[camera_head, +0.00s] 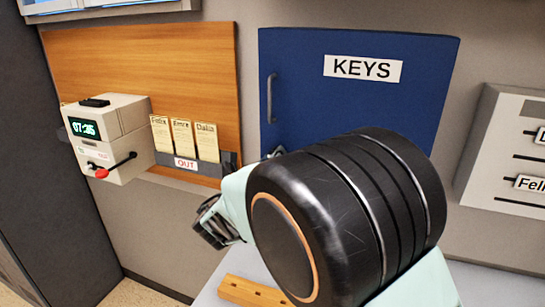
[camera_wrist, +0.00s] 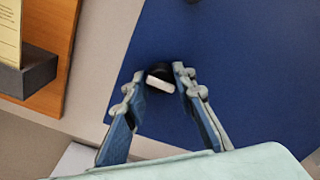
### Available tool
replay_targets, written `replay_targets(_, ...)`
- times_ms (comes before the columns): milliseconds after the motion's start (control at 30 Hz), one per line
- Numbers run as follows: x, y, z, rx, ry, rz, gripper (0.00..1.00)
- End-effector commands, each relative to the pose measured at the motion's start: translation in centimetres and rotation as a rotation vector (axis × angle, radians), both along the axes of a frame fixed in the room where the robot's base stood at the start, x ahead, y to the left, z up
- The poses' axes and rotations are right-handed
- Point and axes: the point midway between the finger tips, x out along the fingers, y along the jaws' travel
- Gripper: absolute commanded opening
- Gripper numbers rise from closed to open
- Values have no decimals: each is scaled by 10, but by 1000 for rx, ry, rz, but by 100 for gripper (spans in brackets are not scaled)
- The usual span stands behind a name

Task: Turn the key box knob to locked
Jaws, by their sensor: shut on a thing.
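The blue key box (camera_head: 300,100) with a white KEYS label hangs on the wall in the head view. Its blue face (camera_wrist: 235,60) fills much of the wrist view. The black knob (camera_wrist: 160,69) with a white bar sits near the box's edge in the wrist view. The white bar lies nearly crosswise there, slightly tilted. My gripper (camera_wrist: 160,77) has one fingertip on each side of the knob and is shut on it. In the head view my arm hides the knob and the box's lower part. No lock markings are readable.
A handle (camera_head: 270,98) stands out on the key box's left side. A card rack (camera_head: 228,160) and a time clock (camera_head: 112,130) with a red-tipped lever are on the left. A grey labelled panel (camera_head: 490,150) is at right. A wooden piece (camera_head: 250,291) lies on the surface below.

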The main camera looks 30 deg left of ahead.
Motion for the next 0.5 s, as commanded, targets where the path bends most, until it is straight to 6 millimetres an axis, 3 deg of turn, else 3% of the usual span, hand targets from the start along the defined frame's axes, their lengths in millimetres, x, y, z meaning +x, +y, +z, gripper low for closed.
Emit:
replay_targets(200, 0, 0, 0, -2, 0, 0, 0)
replay_targets(233, 0, 0, 0, -2, 0, 0, 27)
replay_targets(367, 0, 0, 0, -1, 0, 0, 41)
replay_targets(500, 0, 0, 0, 0, 0, 0, 42)
